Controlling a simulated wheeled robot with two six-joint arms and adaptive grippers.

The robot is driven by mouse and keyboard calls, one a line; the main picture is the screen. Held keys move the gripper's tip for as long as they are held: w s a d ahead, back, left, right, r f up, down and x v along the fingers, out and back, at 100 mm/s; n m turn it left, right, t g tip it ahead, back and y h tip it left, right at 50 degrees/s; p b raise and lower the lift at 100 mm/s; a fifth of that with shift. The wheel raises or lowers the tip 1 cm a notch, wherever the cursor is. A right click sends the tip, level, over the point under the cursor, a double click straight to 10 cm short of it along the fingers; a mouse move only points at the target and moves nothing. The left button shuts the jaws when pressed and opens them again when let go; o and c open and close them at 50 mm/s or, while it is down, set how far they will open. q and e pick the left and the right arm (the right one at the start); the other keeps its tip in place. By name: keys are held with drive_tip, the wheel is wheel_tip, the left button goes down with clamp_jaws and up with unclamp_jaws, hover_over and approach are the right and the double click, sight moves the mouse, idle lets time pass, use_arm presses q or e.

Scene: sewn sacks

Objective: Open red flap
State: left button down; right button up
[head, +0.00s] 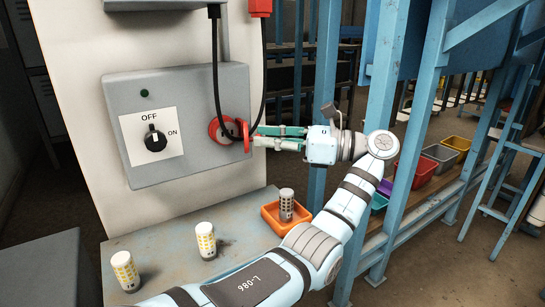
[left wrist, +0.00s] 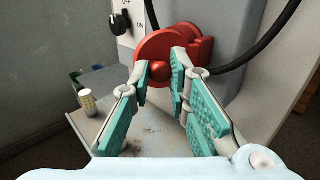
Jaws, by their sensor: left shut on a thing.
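The red flap (head: 247,136) is at the right end of the grey switch box (head: 185,95). In the head view it shows nearly edge-on and seems to stand out at an angle from the red round socket (head: 216,131). In the left wrist view the flap (left wrist: 152,46) is a red disc with a small round knob (left wrist: 160,71). My left gripper (head: 257,138) reaches it from the right. Its fingertips (left wrist: 162,73) are shut on the knob, one on either side. My right gripper is in neither view.
The dial (head: 154,138) points to OFF. Black cables (head: 217,75) hang close by the flap. Below, two patterned cylinders (head: 206,240) stand on the bench and another stands in an orange tray (head: 270,217). A blue frame post (head: 323,90) rises behind my gripper.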

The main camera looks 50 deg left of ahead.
use_arm(q)
drive_tip(key=c, duration=1.5)
unclamp_jaws()
drive_tip(key=shift+w+a, duration=0.1)
drive_tip(key=shift+c, duration=0.2)
wheel_tip(320, 180, up, 10)
